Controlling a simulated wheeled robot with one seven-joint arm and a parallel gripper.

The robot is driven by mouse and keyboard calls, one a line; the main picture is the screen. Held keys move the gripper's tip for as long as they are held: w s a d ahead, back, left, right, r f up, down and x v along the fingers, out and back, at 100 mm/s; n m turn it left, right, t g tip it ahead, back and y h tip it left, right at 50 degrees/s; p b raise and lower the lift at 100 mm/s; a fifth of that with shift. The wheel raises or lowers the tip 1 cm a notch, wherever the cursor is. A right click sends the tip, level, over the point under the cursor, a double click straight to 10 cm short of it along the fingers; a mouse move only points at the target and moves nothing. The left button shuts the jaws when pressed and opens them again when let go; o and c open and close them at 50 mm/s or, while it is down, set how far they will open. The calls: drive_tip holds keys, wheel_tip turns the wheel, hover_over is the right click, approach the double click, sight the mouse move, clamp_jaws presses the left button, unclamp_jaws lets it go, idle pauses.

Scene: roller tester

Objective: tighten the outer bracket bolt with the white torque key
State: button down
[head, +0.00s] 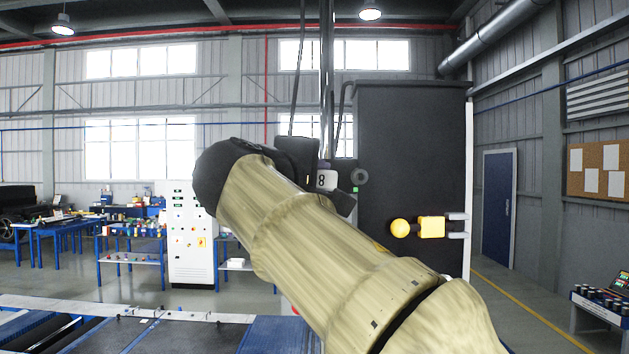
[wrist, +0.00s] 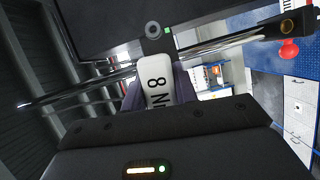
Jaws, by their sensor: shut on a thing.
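The white torque key (wrist: 155,78), marked with an 8 and partly readable letters, is between the fingers of my gripper (wrist: 158,90). My gripper is shut on it. The key's white body also shows in the head view (head: 325,180), at the end of my raised arm. Just beyond the key is a small dark piece with a grey ring (wrist: 152,30) and a green mark; the ring also shows in the head view (head: 360,177), against the dark cabinet. I cannot tell whether this ring is the outer bracket bolt, or whether the key touches it.
A tall dark cabinet (head: 410,130) stands right beyond my gripper, with a yellow ball (head: 400,228) and yellow block (head: 432,228) on its face. Metal rods (wrist: 225,42) cross close to the key. A white control cabinet (head: 191,240) and blue workbenches (head: 132,257) are farther back.

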drive_tip(key=shift+s+b, duration=0.55)
drive_tip(key=shift+s, duration=0.9)
drive_tip(key=n+t+b, duration=0.1)
drive_tip(key=n, duration=0.2)
drive_tip(key=shift+h, duration=0.3)
drive_tip(key=n, duration=0.1)
drive_tip(key=n+t, duration=0.1)
drive_tip(key=shift+r+n+b, duration=0.2)
drive_tip(key=shift+n+b, duration=0.15)
drive_tip(key=shift+n, duration=0.05)
drive_tip(key=shift+a, duration=0.1)
drive_tip(key=shift+w, duration=0.15)
